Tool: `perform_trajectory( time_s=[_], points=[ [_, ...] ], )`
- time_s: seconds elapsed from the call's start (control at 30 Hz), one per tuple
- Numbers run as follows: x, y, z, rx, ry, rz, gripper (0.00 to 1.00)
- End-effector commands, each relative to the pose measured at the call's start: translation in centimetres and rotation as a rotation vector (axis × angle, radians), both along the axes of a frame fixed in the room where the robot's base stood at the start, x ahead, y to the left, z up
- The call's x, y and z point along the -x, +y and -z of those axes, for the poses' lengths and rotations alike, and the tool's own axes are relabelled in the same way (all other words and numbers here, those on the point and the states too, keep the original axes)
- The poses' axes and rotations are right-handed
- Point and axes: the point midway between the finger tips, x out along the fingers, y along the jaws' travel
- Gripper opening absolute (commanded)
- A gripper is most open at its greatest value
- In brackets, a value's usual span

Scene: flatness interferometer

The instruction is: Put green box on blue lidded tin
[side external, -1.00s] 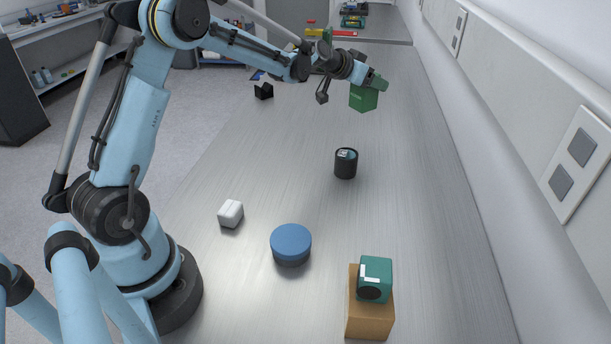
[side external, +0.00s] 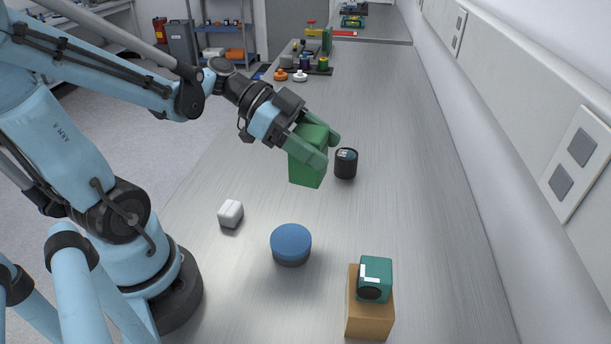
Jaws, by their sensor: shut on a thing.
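The green box (side external: 305,172) is held in the air in the middle of the side external view, above and a little behind the blue lidded tin. My gripper (side external: 324,151) is shut on the box, with its green fingers on either side of it. The blue lidded tin (side external: 291,242) stands upright on the bench with its round blue lid on and its top bare. A clear gap shows between the box and the tin.
A black cylinder (side external: 346,164) stands just right of the held box. A white block (side external: 231,213) lies left of the tin. A teal device (side external: 375,279) sits on a brown block (side external: 369,317) at the front right. Several small items stand at the far end of the bench (side external: 400,150).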

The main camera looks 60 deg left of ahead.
Motion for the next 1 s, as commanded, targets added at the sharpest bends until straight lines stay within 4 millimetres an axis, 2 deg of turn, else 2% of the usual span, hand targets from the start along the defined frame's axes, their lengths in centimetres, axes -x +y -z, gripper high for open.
perform_trajectory(
  time_s=[0.03,0.1,0.3,0.47,0.8,1.0],
  points=[
    [1.5,-0.9,0.0,0.000,0.000,0.043,0.22],
    [3.2,-1.8,0.1,0.000,0.000,0.097,0.22],
    [6.1,-3.5,0.3,-0.001,0.001,0.193,0.22],
    [6.7,-3.8,0.8,-0.001,0.001,0.216,0.22],
    [6.6,-3.8,3.8,-0.002,0.001,0.214,0.22],
    [6.6,-3.8,4.7,-0.001,0.002,0.213,0.22]
  ],
)
